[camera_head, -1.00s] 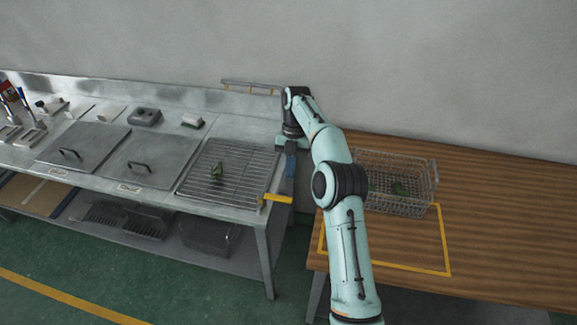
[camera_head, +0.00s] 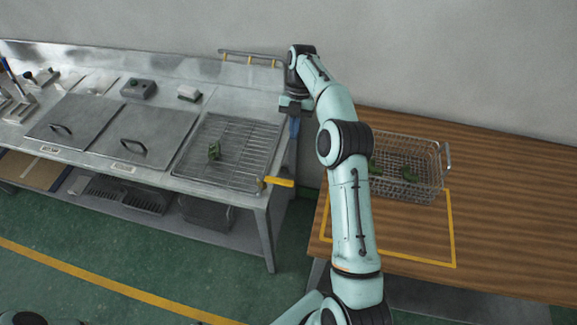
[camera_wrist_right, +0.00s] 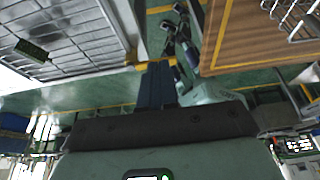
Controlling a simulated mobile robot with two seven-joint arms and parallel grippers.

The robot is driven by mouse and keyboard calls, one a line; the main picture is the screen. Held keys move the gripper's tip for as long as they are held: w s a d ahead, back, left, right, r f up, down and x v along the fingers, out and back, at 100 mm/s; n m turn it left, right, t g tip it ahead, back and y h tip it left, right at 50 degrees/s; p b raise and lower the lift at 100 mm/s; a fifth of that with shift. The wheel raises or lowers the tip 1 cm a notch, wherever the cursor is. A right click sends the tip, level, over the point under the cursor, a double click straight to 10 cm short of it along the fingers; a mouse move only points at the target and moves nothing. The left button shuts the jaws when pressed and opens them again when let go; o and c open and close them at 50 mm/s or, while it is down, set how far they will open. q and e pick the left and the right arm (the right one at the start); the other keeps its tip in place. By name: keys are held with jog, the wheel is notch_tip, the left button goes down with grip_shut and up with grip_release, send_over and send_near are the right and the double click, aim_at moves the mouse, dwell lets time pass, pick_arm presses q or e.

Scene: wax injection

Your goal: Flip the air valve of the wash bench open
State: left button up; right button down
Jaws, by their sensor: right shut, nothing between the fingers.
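The wash bench (camera_head: 262,196) stands on the left. A yellow lever (camera_head: 279,182) at its front right corner looks like the air valve handle and points right, roughly level. In the right wrist view the lever (camera_wrist_right: 155,63) lies just beyond the fingertips, partly hidden by them. My right gripper (camera_head: 294,128) points down beside the bench's right end, farther back than the lever. Its blue fingers (camera_wrist_right: 157,85) are shut and empty. I see no contact with the lever. My left gripper is out of view.
A wire rack (camera_head: 240,130) with a small green piece lies on the bench, beside two lidded tanks (camera_head: 150,125). A wooden table (camera_head: 500,190) with a wire basket (camera_head: 425,188) stands right. A narrow gap separates bench and table.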

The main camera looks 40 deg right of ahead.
aim_at(279, 181)
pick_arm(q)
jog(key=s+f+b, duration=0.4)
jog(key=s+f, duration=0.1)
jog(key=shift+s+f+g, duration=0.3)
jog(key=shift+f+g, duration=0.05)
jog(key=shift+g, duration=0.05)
pick_arm(e)
jog(key=s+a+f, duration=0.4)
jog(key=a+f, duration=0.1)
jog(key=f, duration=0.3)
jog(key=shift+s+a+f, duration=0.35)
jog(key=shift+s+a, duration=0.05)
pick_arm(q)
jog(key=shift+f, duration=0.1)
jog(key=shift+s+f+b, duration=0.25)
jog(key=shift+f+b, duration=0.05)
jog(key=shift+b, duration=0.05)
pick_arm(e)
jog(key=shift+s+a+m, duration=0.15)
jog(key=shift+s+m, duration=0.1)
jog(key=shift+m, duration=0.15)
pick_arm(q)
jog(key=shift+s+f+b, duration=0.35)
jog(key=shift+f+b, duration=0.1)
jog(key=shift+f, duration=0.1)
pick_arm(e)
jog(key=shift+s+a+m+t, duration=0.2)
jog(key=shift+s+m+t, duration=0.1)
jog(key=shift+m, duration=0.2)
